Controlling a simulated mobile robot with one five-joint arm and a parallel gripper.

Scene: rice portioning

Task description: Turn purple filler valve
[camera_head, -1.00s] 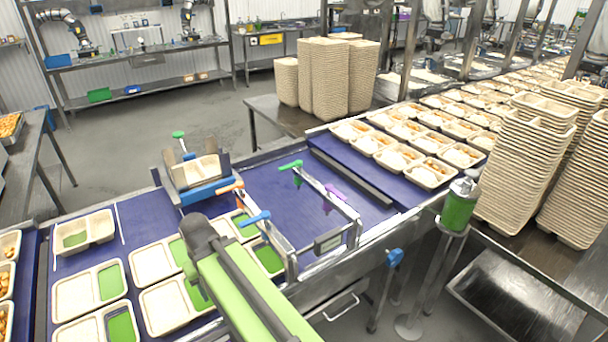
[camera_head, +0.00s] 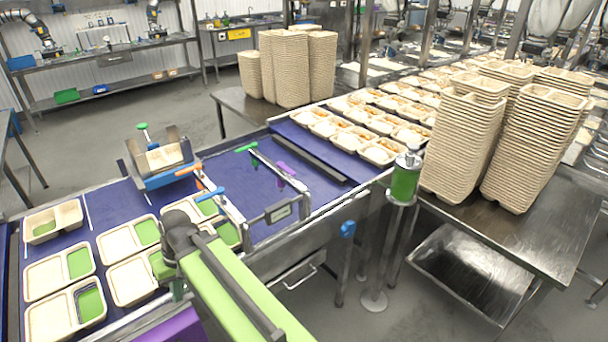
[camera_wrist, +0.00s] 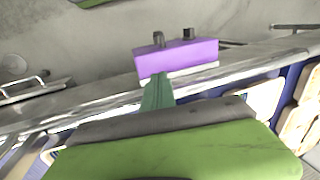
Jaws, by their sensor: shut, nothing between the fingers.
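The purple valve handle (camera_head: 285,169) is a small lever on the metal filler frame over the blue conveyor, in the head view. Other handles beside it are green (camera_head: 246,147), orange (camera_head: 188,169) and blue (camera_head: 210,194). My arm reaches over the near conveyor edge, left of and nearer than the purple handle, clearly apart from it. In the wrist view my green gripper (camera_wrist: 159,80) is shut and empty. Its tip overlaps the lower edge of a purple block (camera_wrist: 178,58) with two dark knobs; I cannot tell whether they touch. The purple handle is not recognisable in the wrist view.
Trays (camera_head: 48,281) with green portions lie on the conveyor left of my arm. A green canister (camera_head: 405,180) stands on a post to the right. Tall tray stacks (camera_head: 460,140) stand on a steel table. Open floor (camera_head: 150,110) lies behind the conveyor.

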